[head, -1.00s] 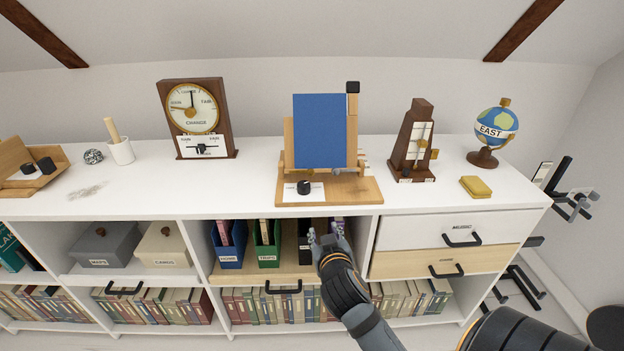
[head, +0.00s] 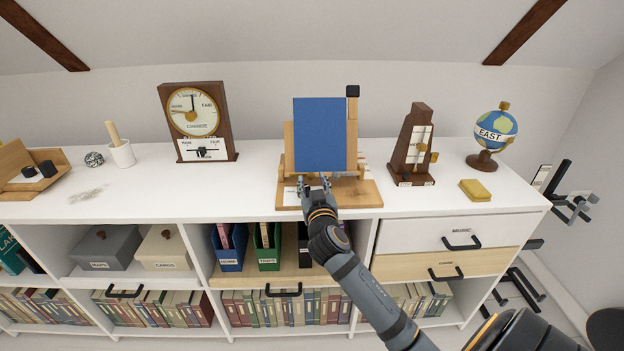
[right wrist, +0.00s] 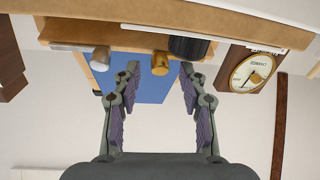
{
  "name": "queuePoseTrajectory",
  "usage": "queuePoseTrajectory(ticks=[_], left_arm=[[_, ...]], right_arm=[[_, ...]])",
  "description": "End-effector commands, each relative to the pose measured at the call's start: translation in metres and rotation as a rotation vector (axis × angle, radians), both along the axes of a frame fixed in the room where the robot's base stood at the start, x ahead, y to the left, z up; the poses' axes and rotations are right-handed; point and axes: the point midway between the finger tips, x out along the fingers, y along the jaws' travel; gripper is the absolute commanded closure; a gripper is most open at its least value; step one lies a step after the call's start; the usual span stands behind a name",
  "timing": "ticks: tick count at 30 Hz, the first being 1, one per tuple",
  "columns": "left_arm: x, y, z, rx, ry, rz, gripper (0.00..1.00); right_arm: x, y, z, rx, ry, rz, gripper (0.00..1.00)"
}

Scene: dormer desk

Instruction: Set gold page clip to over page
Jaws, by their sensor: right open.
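A wooden stand (head: 369,198) on the white shelf top holds a blue panel (head: 320,130) upright. My right gripper (head: 314,182) is open and in front of the stand's lower part, just below the blue panel. In the right wrist view, which looks upside down, a gold knob-like piece (right wrist: 160,64), seemingly the page clip, lies between the open fingertips (right wrist: 159,72) in the picture. The fingers do not grip it. A pale knob (right wrist: 100,59) and a black knob (right wrist: 188,47) sit to either side. In the head view my gripper hides the gold piece. My left gripper is not in view.
A wooden metronome-like piece (head: 411,150), a globe (head: 494,133) and a yellow block (head: 475,190) stand to the right. A barometer-like dial (head: 196,120) stands to the left. Open shelf top lies between them. Below are bins and drawers (head: 455,233).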

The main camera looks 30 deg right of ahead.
Motion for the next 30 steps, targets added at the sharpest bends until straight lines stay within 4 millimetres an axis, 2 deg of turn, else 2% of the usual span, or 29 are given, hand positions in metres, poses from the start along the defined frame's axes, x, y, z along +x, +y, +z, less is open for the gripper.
queuePoseTrajectory(ticks=[4,12,22,30], left_arm=[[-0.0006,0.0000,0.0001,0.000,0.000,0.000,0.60],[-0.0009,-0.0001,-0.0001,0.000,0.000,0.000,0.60],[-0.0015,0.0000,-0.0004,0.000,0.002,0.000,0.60],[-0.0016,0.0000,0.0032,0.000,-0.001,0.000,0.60]], right_arm=[[0.0117,-0.0055,0.0003,0.001,0.000,0.001,0.58],[0.0134,-0.0063,-0.0002,0.001,0.000,0.001,0.58],[0.0131,-0.0062,-0.0003,0.001,0.001,0.001,1.00],[0.0133,-0.0064,0.0018,-0.008,0.006,0.007,1.00]])
